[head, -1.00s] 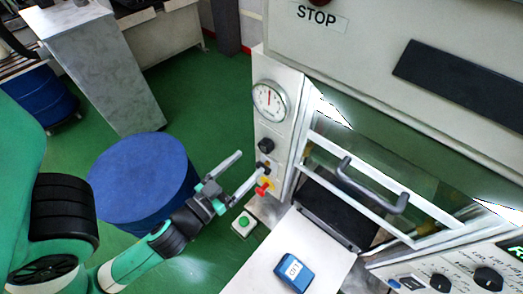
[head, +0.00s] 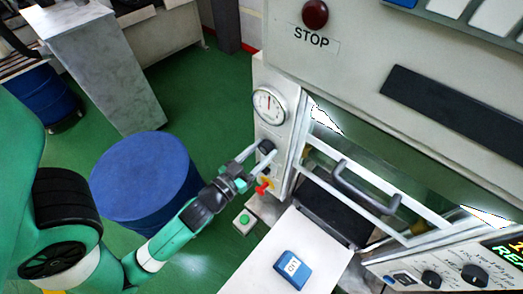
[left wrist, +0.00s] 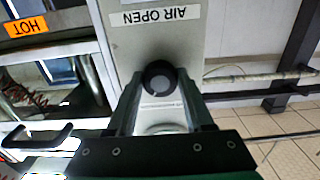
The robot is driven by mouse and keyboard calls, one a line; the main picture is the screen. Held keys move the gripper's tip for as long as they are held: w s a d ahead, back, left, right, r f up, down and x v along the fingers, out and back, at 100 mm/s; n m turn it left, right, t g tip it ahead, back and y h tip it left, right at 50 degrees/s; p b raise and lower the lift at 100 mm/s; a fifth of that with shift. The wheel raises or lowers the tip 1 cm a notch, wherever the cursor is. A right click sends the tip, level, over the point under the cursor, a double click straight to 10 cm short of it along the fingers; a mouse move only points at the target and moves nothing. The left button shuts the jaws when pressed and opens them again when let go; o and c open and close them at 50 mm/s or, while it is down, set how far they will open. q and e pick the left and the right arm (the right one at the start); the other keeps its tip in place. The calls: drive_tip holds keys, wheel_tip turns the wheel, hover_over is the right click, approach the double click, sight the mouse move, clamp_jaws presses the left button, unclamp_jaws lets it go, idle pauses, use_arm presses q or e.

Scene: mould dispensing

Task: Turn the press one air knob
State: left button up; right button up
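The black round air knob (head: 266,146) is on the narrow light panel of the press, below the pressure gauge (head: 268,105). The left wrist view shows the knob (left wrist: 159,77) near the "AIR OPEN" label (left wrist: 155,15), which appears upside down. My left gripper (head: 265,151) is at this panel with its fingers apart. In the left wrist view its fingers (left wrist: 160,88) flank the knob, one on each side; I cannot tell whether they touch it. A lower dark knob is partly hidden by the gripper. My right gripper is in neither view.
A red and yellow control (head: 264,187) sits just below the gripper, with a green button box (head: 244,222) under it. The press door handle (head: 368,190) juts out to the right. A blue drum (head: 147,180) stands left. A blue labelled block (head: 292,268) lies on the white surface.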

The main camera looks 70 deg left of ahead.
use_arm(q)
clamp_jaws()
drive_tip(key=shift+m, duration=0.4)
drive_tip(key=m+p, duration=0.2)
drive_tip(key=m, duration=0.3)
drive_tip(key=shift+r, duration=0.1)
drive_tip(key=m+p, duration=0.2)
drive_tip(key=m, duration=0.4)
idle(0.4)
drive_tip(key=o, duration=0.8)
unclamp_jaws()
drive_tip(key=shift+s, duration=0.1)
